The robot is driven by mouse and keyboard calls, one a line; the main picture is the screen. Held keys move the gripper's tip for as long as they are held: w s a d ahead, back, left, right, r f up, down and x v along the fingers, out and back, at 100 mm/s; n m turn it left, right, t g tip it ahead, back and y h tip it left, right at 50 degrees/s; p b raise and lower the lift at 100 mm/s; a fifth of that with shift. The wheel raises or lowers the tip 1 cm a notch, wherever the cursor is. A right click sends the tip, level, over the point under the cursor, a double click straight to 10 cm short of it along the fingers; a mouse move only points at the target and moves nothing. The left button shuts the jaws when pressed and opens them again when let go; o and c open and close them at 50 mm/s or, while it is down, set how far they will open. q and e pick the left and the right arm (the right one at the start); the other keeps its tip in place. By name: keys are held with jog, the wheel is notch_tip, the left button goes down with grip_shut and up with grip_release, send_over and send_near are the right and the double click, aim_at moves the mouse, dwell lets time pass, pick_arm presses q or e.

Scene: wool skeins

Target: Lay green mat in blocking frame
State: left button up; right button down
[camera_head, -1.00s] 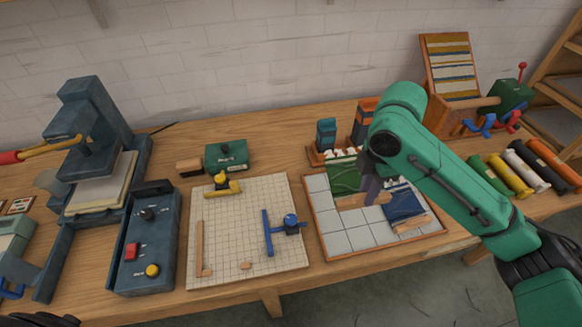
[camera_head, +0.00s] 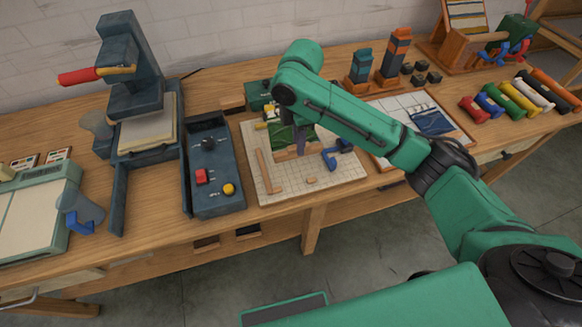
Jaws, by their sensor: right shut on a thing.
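The green mat (camera_head: 283,136) has lighter curved lines on it and a tan strip along its near edge. My right gripper (camera_head: 301,145) is shut on the mat at its near side. The mat is over the back part of a pale gridded board (camera_head: 335,180), which may be the blocking frame. I cannot tell whether the mat touches the board. The gripper and forearm hide the mat's right part. A wooden strip (camera_head: 264,172) lies at the board's left and a blue clamp (camera_head: 337,155) at its right. My left gripper is not in view.
A wood-rimmed tiled tray (camera_head: 388,163) with a blue mat (camera_head: 432,121) is to the right, partly behind my arm. A dark control box (camera_head: 215,170) stands close to the board's left, with a press (camera_head: 135,75) beyond. Several skeins (camera_head: 496,101) lie far right.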

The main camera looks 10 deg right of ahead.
jog(key=f, duration=1)
jog(key=shift+a+f+p, duration=0.2)
jog(key=shift+p, duration=0.2)
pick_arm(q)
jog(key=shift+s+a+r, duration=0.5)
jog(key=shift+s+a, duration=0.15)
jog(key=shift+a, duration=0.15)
pick_arm(e)
jog(key=shift+s+a+f, duration=0.1)
jog(key=shift+s, duration=0.05)
jog(key=c, duration=0.8)
grip_release()
jog(key=shift+o, duration=0.2)
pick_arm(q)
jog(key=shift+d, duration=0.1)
pick_arm(e)
notch_tip(320, 180, up, 12)
jog(key=shift+r+b, duration=0.2)
jog(key=shift+b, duration=0.3)
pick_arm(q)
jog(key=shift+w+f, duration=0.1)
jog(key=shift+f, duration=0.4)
